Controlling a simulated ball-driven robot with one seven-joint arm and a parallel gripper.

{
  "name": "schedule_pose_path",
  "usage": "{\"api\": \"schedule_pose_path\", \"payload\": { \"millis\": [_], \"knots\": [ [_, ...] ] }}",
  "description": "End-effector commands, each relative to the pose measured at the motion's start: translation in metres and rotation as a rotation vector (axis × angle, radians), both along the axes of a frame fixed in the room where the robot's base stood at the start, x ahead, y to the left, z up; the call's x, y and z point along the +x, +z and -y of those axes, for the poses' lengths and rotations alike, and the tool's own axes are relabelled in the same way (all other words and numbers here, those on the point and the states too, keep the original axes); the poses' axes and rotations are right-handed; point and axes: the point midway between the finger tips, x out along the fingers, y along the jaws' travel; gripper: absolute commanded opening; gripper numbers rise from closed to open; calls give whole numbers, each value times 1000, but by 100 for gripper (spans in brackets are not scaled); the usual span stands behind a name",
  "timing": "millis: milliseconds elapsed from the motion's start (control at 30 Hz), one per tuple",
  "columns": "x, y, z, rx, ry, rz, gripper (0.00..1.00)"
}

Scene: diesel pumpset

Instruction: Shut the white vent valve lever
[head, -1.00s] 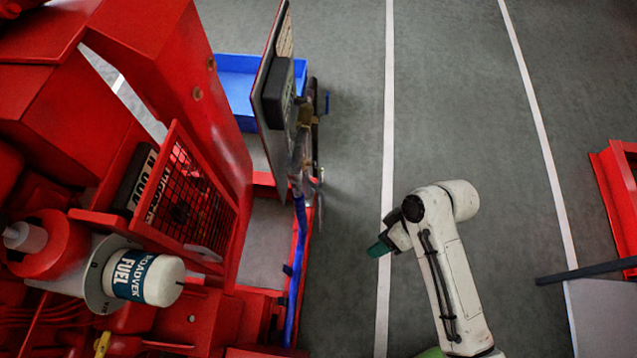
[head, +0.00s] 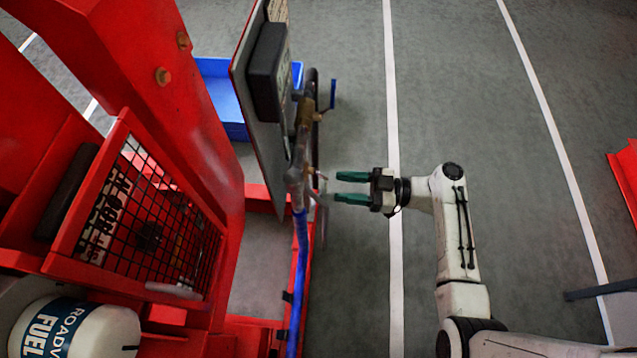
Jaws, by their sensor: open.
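A small pale lever (head: 314,194), which looks like the white vent valve lever, sits on the pipework beside the upright panel. It is small and seen from above, so its exact angle is hard to tell. My gripper (head: 338,187) has two green fingers, spread apart and pointing left at the pipework. The fingertips are just right of the pale lever, with nothing visible between them. I cannot tell whether a fingertip touches it.
A blue-handled lever (head: 333,94) sticks out farther up the pipe. A blue hose (head: 299,270) runs down from the fitting. The red pumpset frame (head: 200,130) fills the left, with a blue bin (head: 222,95) behind.

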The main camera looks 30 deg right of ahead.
Motion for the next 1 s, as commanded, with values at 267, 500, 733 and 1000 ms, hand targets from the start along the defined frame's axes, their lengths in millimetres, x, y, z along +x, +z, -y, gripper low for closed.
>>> {"api": "schedule_pose_path", "payload": {
  "millis": [267,500,733,1000],
  "knots": [
    [28,0,-39,0,3,-1,47],
    [39,0,-54,0,2,-1,47],
    [40,0,-56,0,1,-1,47],
    [40,0,-56,0,1,-1,28]
  ]
}}
